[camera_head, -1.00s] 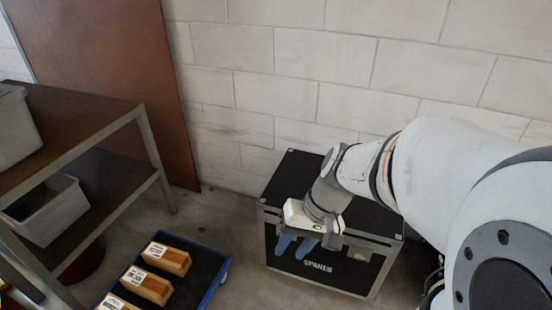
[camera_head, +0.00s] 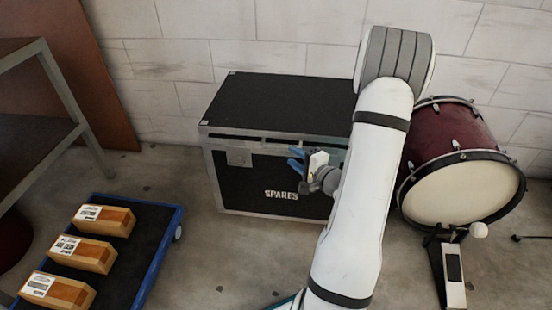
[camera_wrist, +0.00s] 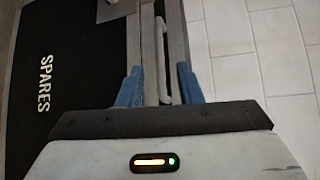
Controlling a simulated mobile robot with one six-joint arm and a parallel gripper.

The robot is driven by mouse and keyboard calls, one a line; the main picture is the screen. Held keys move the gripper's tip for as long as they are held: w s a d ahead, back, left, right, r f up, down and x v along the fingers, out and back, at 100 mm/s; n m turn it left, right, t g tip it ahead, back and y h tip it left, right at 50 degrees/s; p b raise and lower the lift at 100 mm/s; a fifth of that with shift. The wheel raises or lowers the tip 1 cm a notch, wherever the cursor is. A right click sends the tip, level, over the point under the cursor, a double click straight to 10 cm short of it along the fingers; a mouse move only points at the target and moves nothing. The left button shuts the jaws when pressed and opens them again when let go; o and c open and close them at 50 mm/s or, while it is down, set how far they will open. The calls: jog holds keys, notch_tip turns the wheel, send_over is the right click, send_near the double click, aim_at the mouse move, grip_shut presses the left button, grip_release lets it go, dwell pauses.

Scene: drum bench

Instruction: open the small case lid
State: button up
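The black case marked SPARES (camera_head: 262,185) stands on the floor against the wall, with metal edging. Its black lid (camera_head: 280,102) lies about level on top. A dark slit runs between the lid's front edge and the body's rim; I cannot tell whether the lid is slightly raised. My gripper (camera_head: 296,159) is at the case's front, near the rim and right of a metal latch (camera_head: 238,157). In the wrist view my gripper's blue fingers (camera_wrist: 159,72) are apart, on either side of the metal edging and a pale bar (camera_wrist: 163,60). Contact is unclear.
A blue-edged dolly (camera_head: 150,262) with several wooden blocks (camera_head: 82,254) is at the left, below a shelf rack (camera_head: 30,140). A red bass drum (camera_head: 455,165) with a pedal (camera_head: 452,275) stands right of the case. My arm hides the case's right side.

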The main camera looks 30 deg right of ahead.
aim_at(283, 149)
jog(key=b+x, duration=0.1)
jog(key=x, duration=0.6)
jog(key=shift+w+b, duration=0.3)
jog(key=shift+c, duration=0.4)
grip_shut()
